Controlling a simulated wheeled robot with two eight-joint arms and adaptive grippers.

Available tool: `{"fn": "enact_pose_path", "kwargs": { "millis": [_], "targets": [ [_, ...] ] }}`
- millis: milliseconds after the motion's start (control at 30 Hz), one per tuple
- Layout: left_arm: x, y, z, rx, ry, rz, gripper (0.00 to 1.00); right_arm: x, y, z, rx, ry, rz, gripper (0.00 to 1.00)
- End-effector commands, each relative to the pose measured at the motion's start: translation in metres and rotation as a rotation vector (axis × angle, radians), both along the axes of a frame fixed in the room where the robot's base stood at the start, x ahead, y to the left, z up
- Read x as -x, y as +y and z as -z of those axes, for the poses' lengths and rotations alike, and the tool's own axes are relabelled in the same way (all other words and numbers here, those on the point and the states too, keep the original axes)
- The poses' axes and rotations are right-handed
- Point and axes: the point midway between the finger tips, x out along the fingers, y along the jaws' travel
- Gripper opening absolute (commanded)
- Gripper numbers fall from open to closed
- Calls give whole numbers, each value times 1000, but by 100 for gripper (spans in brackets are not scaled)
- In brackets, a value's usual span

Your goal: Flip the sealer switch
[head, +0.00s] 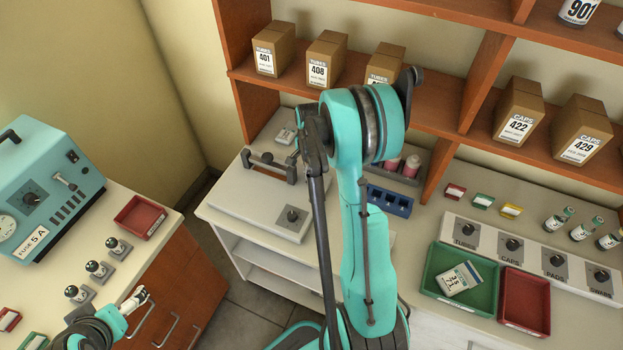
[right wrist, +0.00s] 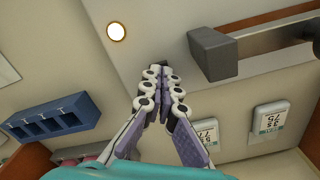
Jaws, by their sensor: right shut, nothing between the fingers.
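In the right wrist view the handle's grey end block (right wrist: 212,53) is close to the right of my right gripper (right wrist: 160,108). That gripper is shut and empty, its tips over the white panel (right wrist: 165,25). A round lit spot (right wrist: 116,31) shows left of the tips. In the head view my right arm hides this gripper. My left gripper (head: 138,300) is by the left counter, too small to read.
A blue rack (right wrist: 50,118) is left of my right gripper; it also stands behind my arm in the head view (head: 388,201). Labelled packets (right wrist: 268,118) lie at right. A teal device (head: 45,190), a red tray (head: 141,217) and several switches are on the left counter.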

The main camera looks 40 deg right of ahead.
Motion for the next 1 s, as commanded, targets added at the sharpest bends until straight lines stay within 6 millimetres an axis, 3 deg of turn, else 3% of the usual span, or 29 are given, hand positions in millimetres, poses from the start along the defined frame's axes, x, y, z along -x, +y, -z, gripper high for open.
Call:
{"fn": "enact_pose_path", "kwargs": {
  "millis": [633, 1000],
  "targets": [
    [0, 0, 9, 0, 0, 0, 89, 0, 0, 10, 0, 0, 0, 0],
    [0, 0, -5, 0, 0, 0, 89, 0, 0, -11, 0, 0, 0, 0]
  ]
}}
